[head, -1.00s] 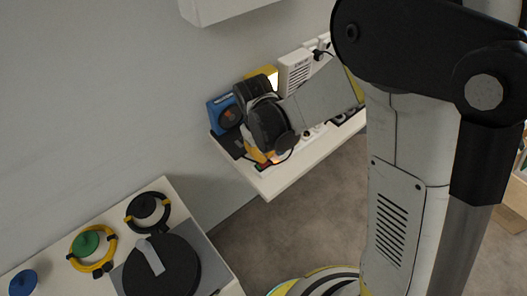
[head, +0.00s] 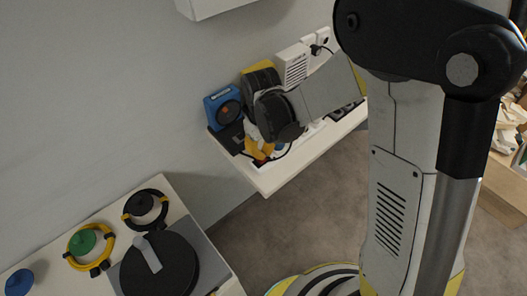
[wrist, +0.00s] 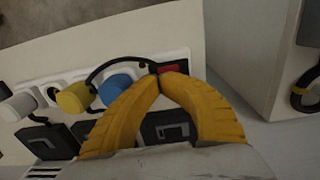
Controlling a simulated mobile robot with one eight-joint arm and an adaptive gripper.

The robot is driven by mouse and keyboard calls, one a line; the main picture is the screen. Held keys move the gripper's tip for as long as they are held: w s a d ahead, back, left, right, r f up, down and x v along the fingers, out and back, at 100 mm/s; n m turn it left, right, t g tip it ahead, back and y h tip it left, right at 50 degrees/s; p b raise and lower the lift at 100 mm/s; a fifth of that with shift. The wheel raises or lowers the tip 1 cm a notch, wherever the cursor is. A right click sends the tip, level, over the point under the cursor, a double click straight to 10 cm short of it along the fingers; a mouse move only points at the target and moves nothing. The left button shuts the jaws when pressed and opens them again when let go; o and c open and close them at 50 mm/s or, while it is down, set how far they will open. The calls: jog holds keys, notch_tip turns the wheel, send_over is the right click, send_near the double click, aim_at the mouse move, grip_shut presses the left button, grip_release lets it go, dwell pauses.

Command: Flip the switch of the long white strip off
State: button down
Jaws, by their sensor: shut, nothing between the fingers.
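The long white strip (wrist: 187,58) shows in the wrist view, lying on a white shelf with several plugs in it. A red switch (wrist: 170,69) sits at its right end. My gripper (wrist: 160,78) has its yellow fingers closed together, tips at or just in front of the red switch; I cannot tell whether they touch it. The fingers hide the switch's lower part. In the head view my gripper (head: 258,152) is over the near-left end of the shelf, mostly behind my wrist, and the strip is largely covered by my arm.
A blue plug (wrist: 117,88), a yellow plug (wrist: 74,97) and black adapters (wrist: 47,140) crowd the strip beside the fingers. A black cable (wrist: 110,64) arches over it. A blue device (head: 223,105) stands behind on the shelf (head: 277,179). A turntable (head: 160,265) is at lower left.

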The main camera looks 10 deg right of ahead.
aim_at(256, 160)
jog(key=shift+s+a+r, duration=0.3)
jog(key=shift+s+a, duration=0.05)
jog(key=shift+a, duration=0.2)
notch_tip(256, 160, up, 14)
jog(key=s+a+p, duration=0.1)
jog(key=p, duration=0.6)
jog(key=shift+a, duration=0.2)
jog(key=shift+d, duration=0.1)
